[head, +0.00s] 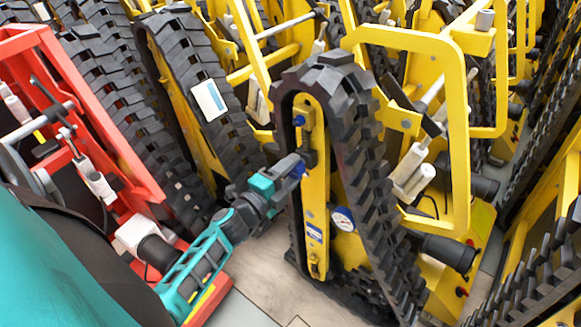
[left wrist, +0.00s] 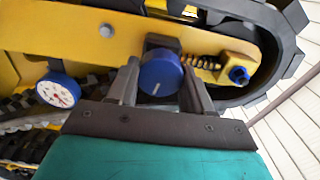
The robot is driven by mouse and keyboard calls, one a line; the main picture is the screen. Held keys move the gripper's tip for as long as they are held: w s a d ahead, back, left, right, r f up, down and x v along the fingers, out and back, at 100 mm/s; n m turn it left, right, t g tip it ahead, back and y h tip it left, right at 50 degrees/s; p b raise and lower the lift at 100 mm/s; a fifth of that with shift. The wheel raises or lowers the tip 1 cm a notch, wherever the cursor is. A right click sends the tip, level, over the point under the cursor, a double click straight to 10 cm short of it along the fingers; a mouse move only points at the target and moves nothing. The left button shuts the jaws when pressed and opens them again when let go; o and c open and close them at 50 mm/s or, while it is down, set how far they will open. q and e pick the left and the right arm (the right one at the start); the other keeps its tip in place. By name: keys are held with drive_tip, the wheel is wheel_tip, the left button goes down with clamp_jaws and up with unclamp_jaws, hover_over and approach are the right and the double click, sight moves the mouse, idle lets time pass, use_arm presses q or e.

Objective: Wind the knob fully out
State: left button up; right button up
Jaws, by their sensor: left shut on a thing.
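The blue knob (left wrist: 160,76) sits on the yellow side frame of a tracked carrier. It has a short pale line on its face. My left gripper (left wrist: 160,88) has one finger on each side of the knob and is shut on it. In the head view my left gripper (head: 297,165) reaches the middle of the yellow side frame (head: 316,205), inside the black track (head: 352,150). The gripper hides most of the knob there. A round white dial gauge with a blue rim (head: 343,218) is on the same carrier; it also shows in the left wrist view (left wrist: 58,90). My right gripper is not in view.
A coil spring (left wrist: 200,62) and a blue-capped bolt (left wrist: 238,75) lie right of the knob in the wrist view. A red carrier (head: 100,120) stands at left. More yellow carriers crowd the back and right. Some bare floor (head: 262,275) shows below my arm.

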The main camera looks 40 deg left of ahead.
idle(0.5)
use_arm(q)
drive_tip(key=o, duration=1)
drive_tip(key=shift+o, duration=0.2)
drive_tip(key=s+a+p, duration=0.1)
drive_tip(key=s, duration=1.2)
drive_tip(key=shift+w+d, duration=0.1)
